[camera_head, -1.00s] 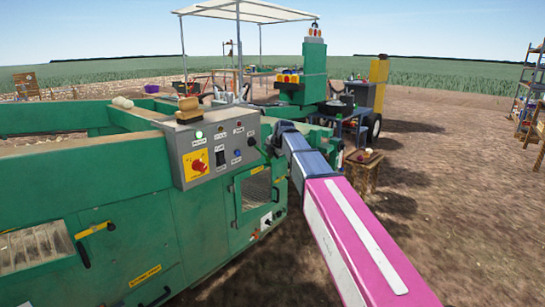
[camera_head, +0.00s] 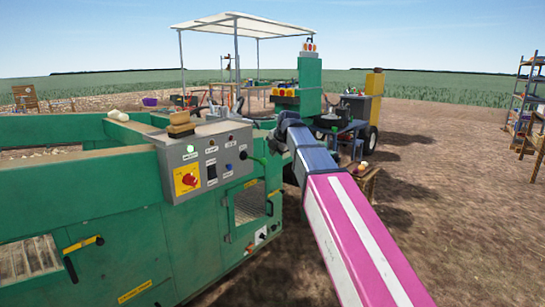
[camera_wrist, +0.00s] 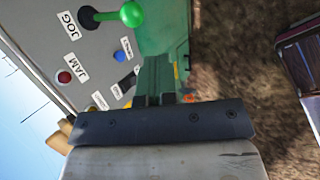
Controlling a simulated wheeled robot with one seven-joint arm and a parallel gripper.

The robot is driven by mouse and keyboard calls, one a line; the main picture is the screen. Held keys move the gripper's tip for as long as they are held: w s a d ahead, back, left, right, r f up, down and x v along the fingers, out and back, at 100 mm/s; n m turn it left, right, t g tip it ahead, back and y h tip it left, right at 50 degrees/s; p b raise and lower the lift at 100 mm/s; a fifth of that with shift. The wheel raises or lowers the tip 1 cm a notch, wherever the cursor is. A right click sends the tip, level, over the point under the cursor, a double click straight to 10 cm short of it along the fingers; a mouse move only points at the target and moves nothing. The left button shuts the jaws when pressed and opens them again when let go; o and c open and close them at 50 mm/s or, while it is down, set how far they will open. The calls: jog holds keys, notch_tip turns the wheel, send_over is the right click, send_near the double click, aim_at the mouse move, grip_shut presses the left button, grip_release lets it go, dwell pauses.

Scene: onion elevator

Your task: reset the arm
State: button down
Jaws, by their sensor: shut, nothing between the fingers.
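In the head view my gripper (camera_head: 282,122) is a dark shape at the far end of my arm. It is above and right of the grey control panel (camera_head: 203,175) on the green machine. My arm reaches out from the lower right, with its pink link nearest. In the wrist view the panel (camera_wrist: 42,45) fills the upper left, with a green-knobbed lever (camera_wrist: 131,13), a red button (camera_wrist: 64,76) and a blue button (camera_wrist: 119,56). The fingers appear clear of the controls.
The green machine (camera_head: 110,185) fills the left and lower left. A wooden stand (camera_head: 364,178) is right of my arm. A trailer with a green column (camera_head: 309,85) is behind it. Shelves (camera_head: 525,95) stand far right. Bare ground on the right is open.

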dwell(0.3)
jog(key=s+d+f+m+g+h, duration=0.1)
jog(key=s+d+f+m+g, duration=0.1)
jog(key=s+d+f+m, duration=0.5)
jog(key=s+d+f+m+g+h, duration=0.1)
jog(key=s+d+f+m, duration=0.5)
jog(key=f, duration=1.4)
jog(key=s+d+f+m+g+h, duration=0.1)
jog(key=s+d+f+m+g, duration=0.2)
jog(key=s+d+f+m, duration=0.4)
jog(key=s+f+m, duration=0.5)
jog(key=f+m, duration=0.1)
jog(key=m, duration=0.1)
jog(key=shift+d+f+m+h, duration=0.2)
jog(key=shift+d+m+h, duration=0.1)
jog(key=shift+d+h, duration=0.1)
jog(key=shift+s, duration=0.1)
